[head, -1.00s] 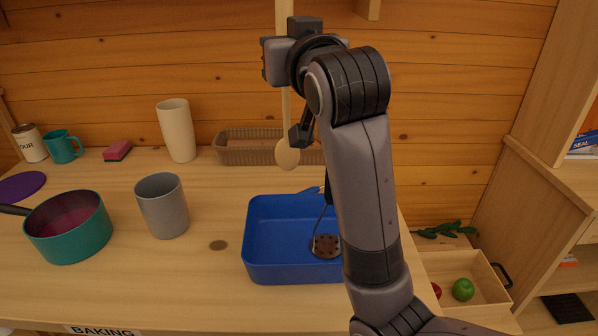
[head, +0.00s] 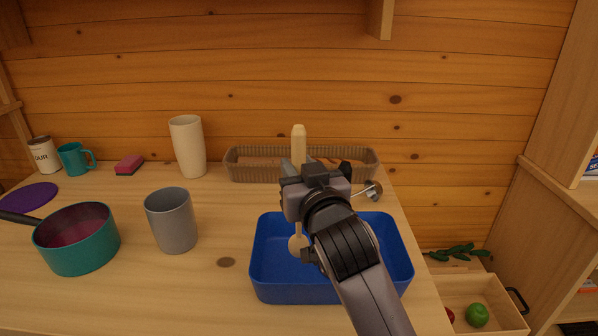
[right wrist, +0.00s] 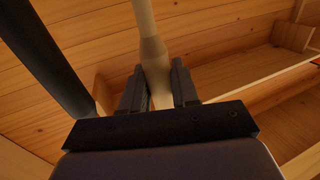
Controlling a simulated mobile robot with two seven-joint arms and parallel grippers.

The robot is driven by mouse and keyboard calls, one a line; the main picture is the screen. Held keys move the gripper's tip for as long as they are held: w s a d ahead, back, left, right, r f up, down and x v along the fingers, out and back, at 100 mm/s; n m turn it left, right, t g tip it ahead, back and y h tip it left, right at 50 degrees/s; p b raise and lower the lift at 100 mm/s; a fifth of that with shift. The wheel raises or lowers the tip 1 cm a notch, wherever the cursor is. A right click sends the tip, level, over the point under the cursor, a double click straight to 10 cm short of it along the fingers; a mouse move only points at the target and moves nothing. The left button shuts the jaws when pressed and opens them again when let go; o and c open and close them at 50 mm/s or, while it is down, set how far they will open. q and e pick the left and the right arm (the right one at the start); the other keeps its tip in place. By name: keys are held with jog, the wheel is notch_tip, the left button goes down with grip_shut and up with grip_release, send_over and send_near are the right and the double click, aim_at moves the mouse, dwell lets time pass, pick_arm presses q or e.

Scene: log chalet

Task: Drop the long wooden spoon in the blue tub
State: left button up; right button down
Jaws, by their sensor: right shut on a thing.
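The long wooden spoon (head: 298,147) is pale and stands upright in my right gripper (head: 301,186). Its handle rises above the jaws and its round bowl hangs below them. In the head view the bowl shows against the inside of the blue tub (head: 292,292); I cannot tell how deep it is. In the right wrist view the jaws (right wrist: 158,88) are shut on the spoon's handle (right wrist: 147,35). My right arm hides part of the tub's middle. My left gripper is not in view.
A brown basket (head: 238,173) stands behind the tub. A metal round-ended utensil (head: 371,190) shows by the tub's far rim. A grey cup (head: 171,222), a teal pan (head: 77,248) and a cream vase (head: 188,147) stand left. A wooden crate (head: 502,298) lies lower right.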

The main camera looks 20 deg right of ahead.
jog(key=shift+f, duration=0.2)
jog(key=shift+f, duration=0.55)
jog(key=c, duration=0.8)
grip_release()
jog(key=shift+c, duration=0.2)
jog(key=shift+r, duration=0.15)
